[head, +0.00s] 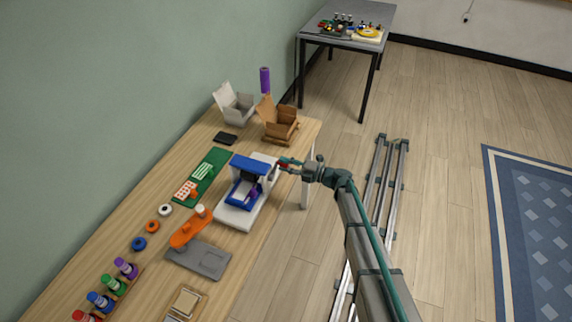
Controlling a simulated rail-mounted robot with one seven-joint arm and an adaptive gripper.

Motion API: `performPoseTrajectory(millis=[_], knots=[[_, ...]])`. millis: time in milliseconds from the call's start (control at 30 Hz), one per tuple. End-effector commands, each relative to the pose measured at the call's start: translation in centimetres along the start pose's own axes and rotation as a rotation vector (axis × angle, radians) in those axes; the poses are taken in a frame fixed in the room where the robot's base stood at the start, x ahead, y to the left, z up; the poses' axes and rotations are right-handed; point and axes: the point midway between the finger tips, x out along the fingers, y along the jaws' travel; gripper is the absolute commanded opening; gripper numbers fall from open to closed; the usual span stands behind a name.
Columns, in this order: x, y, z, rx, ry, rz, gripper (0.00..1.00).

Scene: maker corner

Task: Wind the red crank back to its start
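A blue and white machine (250,163) stands on a white base (232,217) near the right edge of the wooden table. A small red part (284,160), seemingly the red crank, shows at the machine's right side, mostly hidden by my gripper. My gripper (283,163) reaches in from the right and its fingertips are at the red part. It is too small to tell whether the fingers are closed on it or only beside it. The crank's angle cannot be made out.
An open cardboard box (281,124) and a white box (236,104) stand behind the machine. A green board (204,176) and an orange tool (190,228) lie to its left, and a grey tray (198,261) in front. The floor right of the table is open around my rail.

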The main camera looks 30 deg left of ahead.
Motion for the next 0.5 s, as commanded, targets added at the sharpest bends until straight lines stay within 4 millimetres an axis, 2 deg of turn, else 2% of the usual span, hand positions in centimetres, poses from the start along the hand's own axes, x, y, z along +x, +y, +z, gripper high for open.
performPoseTrajectory(millis=[33, 100, 500], knots=[[-0.01, 0.01, -0.01, 0.000, 0.000, 0.000, 0.42], [0.00, 0.01, -0.03, 0.000, 0.001, 0.000, 0.52], [-0.55, 0.02, -0.10, -0.001, 0.002, 0.000, 0.52]])
